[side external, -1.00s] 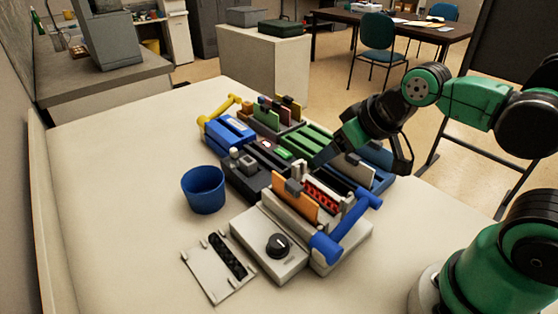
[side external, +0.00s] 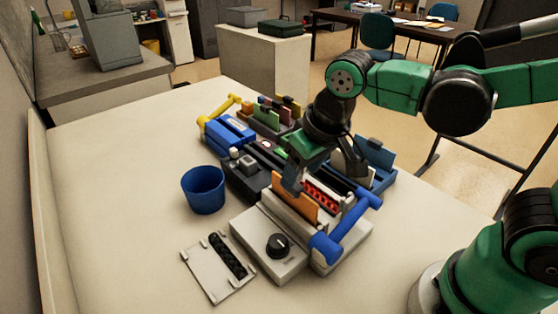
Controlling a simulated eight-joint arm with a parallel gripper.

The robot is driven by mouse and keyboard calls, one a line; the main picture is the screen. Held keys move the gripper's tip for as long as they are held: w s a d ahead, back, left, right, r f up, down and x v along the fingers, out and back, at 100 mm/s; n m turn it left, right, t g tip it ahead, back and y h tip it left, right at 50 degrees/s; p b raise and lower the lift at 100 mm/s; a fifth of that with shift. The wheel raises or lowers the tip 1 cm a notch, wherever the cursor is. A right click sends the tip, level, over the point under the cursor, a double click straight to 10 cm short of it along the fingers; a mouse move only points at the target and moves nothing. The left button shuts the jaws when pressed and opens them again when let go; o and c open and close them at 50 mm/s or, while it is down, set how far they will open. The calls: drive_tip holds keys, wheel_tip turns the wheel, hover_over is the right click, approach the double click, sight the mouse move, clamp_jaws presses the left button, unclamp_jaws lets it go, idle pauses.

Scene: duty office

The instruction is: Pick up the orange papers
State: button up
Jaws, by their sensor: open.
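The orange papers (side external: 296,200) stand upright as a thin sheet in a slot of the light grey device with a black knob (side external: 270,246). My gripper (side external: 294,182) is just above and behind the top edge of the orange papers, pointing down. Its jaws are open, though the fingers are partly hidden by my wrist and are small in this view. I cannot tell whether a finger touches the papers.
A blue-handled lever (side external: 345,228) stands just right of the papers. A blue cup (side external: 203,190) is to the left, and a grey plate (side external: 218,267) lies in front. A blue device (side external: 229,132) and several coloured cards stand behind. The table's left side is clear.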

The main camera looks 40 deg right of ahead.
sight(291, 191)
drive_tip(key=shift+w+a+f, duration=0.1)
drive_tip(key=shift+a+f, duration=0.25)
drive_tip(key=shift+x, duration=2.6)
drive_tip(key=shift+d, duration=0.1)
clamp_jaws()
